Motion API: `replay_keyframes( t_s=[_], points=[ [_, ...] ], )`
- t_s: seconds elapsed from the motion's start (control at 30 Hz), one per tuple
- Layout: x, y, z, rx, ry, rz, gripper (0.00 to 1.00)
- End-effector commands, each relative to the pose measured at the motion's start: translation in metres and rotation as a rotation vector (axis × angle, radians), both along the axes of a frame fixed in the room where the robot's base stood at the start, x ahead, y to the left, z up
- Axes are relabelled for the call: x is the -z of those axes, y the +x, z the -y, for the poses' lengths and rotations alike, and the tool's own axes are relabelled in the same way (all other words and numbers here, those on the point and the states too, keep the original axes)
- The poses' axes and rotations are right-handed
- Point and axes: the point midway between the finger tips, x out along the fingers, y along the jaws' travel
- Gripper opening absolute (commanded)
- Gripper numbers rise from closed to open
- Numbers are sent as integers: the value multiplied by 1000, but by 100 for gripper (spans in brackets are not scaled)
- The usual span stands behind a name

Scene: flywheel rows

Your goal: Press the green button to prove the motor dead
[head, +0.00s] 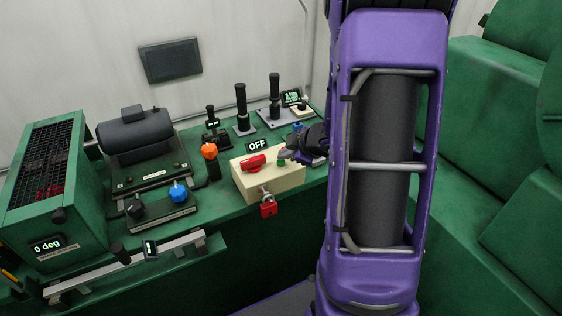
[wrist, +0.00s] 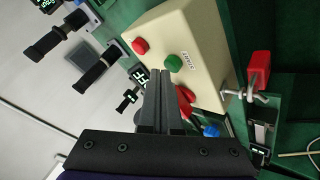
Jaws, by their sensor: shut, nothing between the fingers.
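A cream switch box (head: 283,190) sits on the green bench; it also fills the upper middle of the wrist view (wrist: 192,35). Its green button (head: 281,162) shows on the top face, and again in the wrist view (wrist: 174,63). A red button (wrist: 140,46) is near it in the wrist view. A red rotary handle (head: 252,162) is on the same face, partly hidden behind my fingers in the wrist view (wrist: 185,98). My gripper (wrist: 162,75) is shut and empty, its tips appearing close beside the green button. I cannot tell whether they touch. An "OFF" display (head: 258,146) stands behind the box.
A red padlock (head: 268,208) hangs at the box's front. Upright black levers (head: 241,105) stand behind it. An orange knob (head: 209,151), a blue knob (head: 178,191), a dark motor (head: 135,132) and a green grille cabinet (head: 45,165) are left. Green machinery (head: 490,110) stands right.

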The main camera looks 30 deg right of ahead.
Motion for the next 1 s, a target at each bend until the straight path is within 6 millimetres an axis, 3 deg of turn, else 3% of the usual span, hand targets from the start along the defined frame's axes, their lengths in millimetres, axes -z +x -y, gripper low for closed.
replay_keyframes(
  t_s=[1.0],
  points=[
    [9, 0, 0, -1, -1, 0, 0]
  ],
)
